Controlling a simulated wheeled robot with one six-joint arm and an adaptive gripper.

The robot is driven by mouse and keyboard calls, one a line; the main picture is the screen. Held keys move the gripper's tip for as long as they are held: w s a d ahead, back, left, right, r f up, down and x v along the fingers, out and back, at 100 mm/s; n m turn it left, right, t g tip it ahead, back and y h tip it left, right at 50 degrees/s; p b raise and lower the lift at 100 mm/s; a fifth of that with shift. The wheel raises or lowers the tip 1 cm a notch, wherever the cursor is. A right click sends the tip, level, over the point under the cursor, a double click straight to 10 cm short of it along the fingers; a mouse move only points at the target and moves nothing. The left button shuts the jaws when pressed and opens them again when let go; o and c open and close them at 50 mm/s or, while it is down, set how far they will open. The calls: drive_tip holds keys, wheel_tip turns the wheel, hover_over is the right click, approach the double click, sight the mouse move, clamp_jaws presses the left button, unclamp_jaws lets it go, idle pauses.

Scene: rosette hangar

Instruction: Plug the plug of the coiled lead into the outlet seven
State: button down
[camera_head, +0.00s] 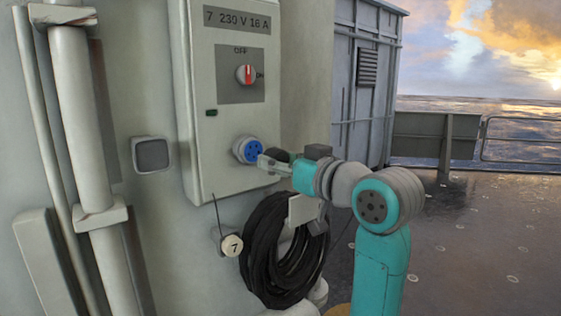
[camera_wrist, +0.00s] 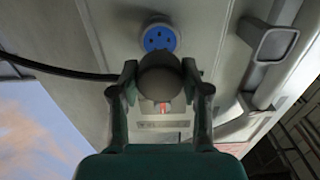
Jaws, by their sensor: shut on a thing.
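The outlet seven (camera_head: 248,149) is a round blue socket low on a grey box marked "7 230 V 16 A". It also shows in the wrist view (camera_wrist: 160,37) as a blue disc with dark holes. My gripper (camera_head: 268,163) is just right of the socket. In the wrist view my gripper (camera_wrist: 160,68) is shut on the dark round plug (camera_wrist: 160,83), seen from behind. The plug appears in front of the outlet and overlaps its lower edge; the gap between them is hard to tell. The coiled lead (camera_head: 260,247) hangs as a black coil below the box.
A rotary switch (camera_head: 246,75) with a red mark sits above the outlet, its mark upright towards OFF. A grey wall fixture (camera_head: 151,154) and pipes (camera_head: 80,120) are left. Open deck (camera_head: 480,230) lies right.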

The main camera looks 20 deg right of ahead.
drive_tip(key=shift+x, duration=2.35)
drive_tip(key=shift+w+a, duration=0.15)
drive_tip(key=shift+w, duration=0.4)
drive_tip(key=shift+c, duration=2.3)
unclamp_jaws()
